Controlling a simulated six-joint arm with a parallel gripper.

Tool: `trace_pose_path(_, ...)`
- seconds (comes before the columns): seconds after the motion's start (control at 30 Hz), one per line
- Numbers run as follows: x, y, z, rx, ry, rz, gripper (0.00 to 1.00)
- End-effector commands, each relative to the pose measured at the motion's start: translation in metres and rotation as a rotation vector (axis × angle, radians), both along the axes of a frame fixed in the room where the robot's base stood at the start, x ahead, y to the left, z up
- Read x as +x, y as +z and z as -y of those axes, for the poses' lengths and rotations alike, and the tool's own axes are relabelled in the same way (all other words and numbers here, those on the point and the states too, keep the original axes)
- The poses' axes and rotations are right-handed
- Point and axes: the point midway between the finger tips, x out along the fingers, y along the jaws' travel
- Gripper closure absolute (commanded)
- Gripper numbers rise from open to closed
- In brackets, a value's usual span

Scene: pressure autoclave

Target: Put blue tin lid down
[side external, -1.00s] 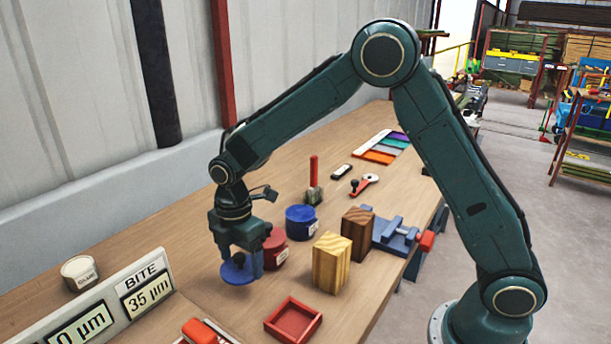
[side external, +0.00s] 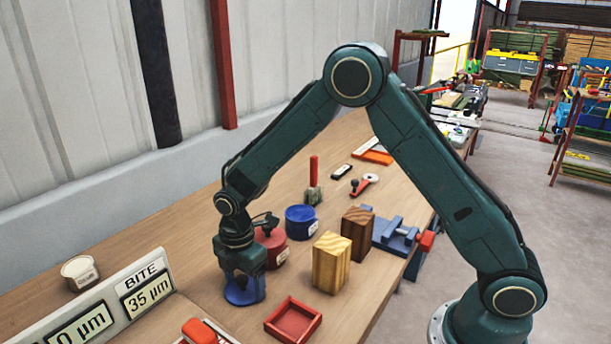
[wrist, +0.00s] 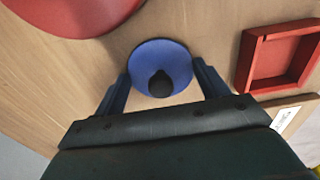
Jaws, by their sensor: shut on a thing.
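The blue tin lid (side external: 236,297) is a round disc with a black knob (wrist: 160,84) on top. My gripper (side external: 244,289) points down, its fingers at either side of the lid and shut on it. In the wrist view the lid (wrist: 160,58) lies between the two blue fingers (wrist: 160,78), knob towards the camera. The lid is level and at or very close to the wooden bench; I cannot tell whether it touches. The blue tin (side external: 300,222) stands farther back, apart from the lid.
A red tin (side external: 273,247) stands close behind my gripper. A red square tray (side external: 293,320) lies to the right. Two wooden blocks (side external: 331,262) and a blue vise (side external: 400,234) stand farther right. A display panel (side external: 100,306) is at the left. Bare bench lies around the lid.

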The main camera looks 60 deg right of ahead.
Motion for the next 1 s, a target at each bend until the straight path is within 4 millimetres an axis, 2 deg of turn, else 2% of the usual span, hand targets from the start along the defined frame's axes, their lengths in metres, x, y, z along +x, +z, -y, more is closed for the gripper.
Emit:
trace_pose_path(0.33, 0.0, -0.003, 0.0, 0.0, 0.0, -0.001, 0.48)
trace_pose_path(0.37, 0.0, -0.003, 0.0, 0.0, 0.0, 0.0, 0.23)
trace_pose_path(0.47, 0.0, -0.003, 0.0, 0.0, 0.0, 0.0, 0.05)
trace_pose_path(0.8, 0.0, -0.002, 0.0, 0.0, 0.0, 0.0, 0.05)
trace_pose_path(1.0, 0.001, 0.008, 0.0, 0.001, 0.0, 0.002, 0.05)
